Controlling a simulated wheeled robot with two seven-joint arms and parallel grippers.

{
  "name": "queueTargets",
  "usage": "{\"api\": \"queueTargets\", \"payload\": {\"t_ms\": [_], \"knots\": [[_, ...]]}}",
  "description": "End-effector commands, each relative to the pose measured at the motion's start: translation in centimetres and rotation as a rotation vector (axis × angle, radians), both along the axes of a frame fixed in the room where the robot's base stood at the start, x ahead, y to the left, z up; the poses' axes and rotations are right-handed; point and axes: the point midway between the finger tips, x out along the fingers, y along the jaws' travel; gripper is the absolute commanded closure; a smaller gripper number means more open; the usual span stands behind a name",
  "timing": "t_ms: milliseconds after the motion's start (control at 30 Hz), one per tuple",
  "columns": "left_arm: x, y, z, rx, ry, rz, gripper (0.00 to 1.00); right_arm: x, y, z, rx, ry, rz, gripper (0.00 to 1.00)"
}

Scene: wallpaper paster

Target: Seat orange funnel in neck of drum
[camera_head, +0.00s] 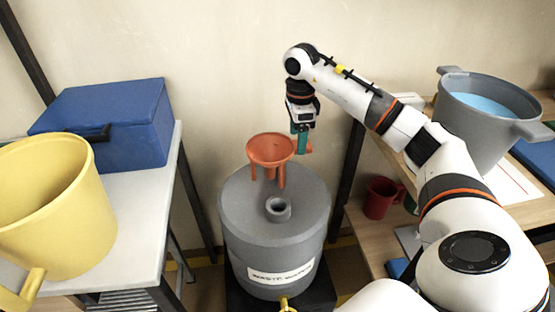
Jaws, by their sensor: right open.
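The orange funnel (270,149) is upright over the rear part of the grey drum's lid (240,208), behind the open neck (278,208). Its short legs and spout point down and appear to rest on the lid; the spout is apart from the neck. My right gripper (302,148) points down at the funnel's right side, with teal fingers open. A small orange piece shows at the fingertips; I cannot tell whether it belongs to the funnel. My left gripper is not in view.
A yellow bucket (55,210) and a blue toolbox (115,120) stand on the left table. A grey pot (490,115) with blue contents stands on the right shelf, above a red mug (380,197). The drum has a yellow tap (286,304) low in front.

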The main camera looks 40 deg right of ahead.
Motion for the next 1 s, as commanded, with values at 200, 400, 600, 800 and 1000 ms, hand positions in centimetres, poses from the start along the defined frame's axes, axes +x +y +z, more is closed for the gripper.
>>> {"api": "queueTargets", "payload": {"t_ms": [200, 400, 600, 800, 1000], "knots": [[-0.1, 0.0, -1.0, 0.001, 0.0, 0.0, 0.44, -0.2, 0.0, -3.6, 0.001, 0.003, 0.0, 0.31], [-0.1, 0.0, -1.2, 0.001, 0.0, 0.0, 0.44, -0.2, -0.1, -4.8, 0.001, 0.0, 0.0, 0.31], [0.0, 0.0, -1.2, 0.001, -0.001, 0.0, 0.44, -0.2, 0.0, -4.7, 0.001, 0.0, 0.0, 0.33], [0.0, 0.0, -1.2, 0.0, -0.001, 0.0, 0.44, -0.2, -0.1, -4.7, 0.001, 0.0, 0.0, 0.65], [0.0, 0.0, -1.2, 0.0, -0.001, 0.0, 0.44, -0.2, -0.1, -4.7, 0.001, 0.0, 0.0, 0.88]]}}
